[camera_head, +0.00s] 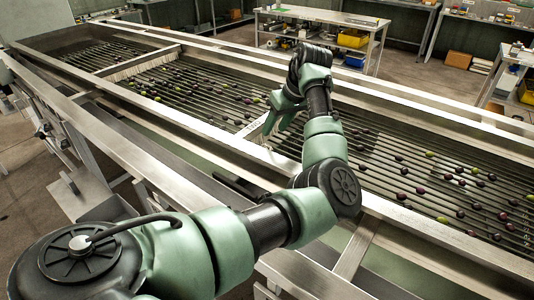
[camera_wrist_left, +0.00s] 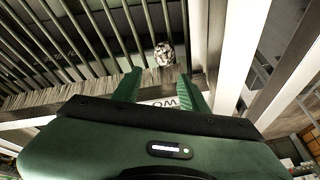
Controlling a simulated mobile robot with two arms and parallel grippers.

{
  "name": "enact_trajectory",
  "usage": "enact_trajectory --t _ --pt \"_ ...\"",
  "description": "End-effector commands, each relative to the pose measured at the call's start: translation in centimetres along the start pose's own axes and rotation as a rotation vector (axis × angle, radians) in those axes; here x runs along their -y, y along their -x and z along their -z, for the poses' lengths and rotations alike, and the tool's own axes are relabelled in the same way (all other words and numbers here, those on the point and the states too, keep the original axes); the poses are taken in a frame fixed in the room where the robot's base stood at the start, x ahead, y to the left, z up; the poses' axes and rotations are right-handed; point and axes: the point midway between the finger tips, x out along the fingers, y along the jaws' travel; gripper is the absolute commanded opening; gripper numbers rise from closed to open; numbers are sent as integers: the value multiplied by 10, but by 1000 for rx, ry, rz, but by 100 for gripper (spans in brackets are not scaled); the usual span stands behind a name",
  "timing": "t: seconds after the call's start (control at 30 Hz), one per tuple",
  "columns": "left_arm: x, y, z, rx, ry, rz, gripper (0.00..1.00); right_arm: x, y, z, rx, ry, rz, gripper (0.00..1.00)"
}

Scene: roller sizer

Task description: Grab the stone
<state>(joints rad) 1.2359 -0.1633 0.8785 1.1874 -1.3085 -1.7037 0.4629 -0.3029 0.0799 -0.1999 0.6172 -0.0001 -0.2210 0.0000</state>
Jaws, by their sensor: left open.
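In the left wrist view, a pale, mottled, roundish stone (camera_wrist_left: 164,54) lies by the dark roller bars, just beyond the fingertips of my left gripper (camera_wrist_left: 160,82). The two green fingers stand apart with nothing between them, and the stone lies ahead of the gap, slightly to its right-hand side. In the head view my left arm reaches over the roller bed, and the left gripper (camera_head: 268,128) points down near a pale crossbar. I cannot make out the stone in the head view. My right gripper is in neither view.
The sizer's roller bed (camera_head: 375,180) carries many dark and some green olive-like fruits. Metal side rails (camera_head: 190,125) run along it. A pale crossbar (camera_head: 150,62) spans the bed farther left. Workbenches (camera_head: 330,20) with bins stand behind, across open floor.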

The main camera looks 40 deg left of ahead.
Motion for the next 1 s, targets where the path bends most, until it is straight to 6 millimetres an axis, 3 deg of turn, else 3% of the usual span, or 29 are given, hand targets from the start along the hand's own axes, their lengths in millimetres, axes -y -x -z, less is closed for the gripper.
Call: enact_trajectory --t 0.5,0.77,0.93,1.0 --pt "5 -63 -11 1 1 3 43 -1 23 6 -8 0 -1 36" --pt "4 -67 -11 0 1 1 43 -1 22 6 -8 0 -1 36" --pt "4 -67 -11 0 1 1 2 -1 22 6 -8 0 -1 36" --pt "4 -67 -11 0 1 1 0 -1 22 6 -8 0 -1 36"
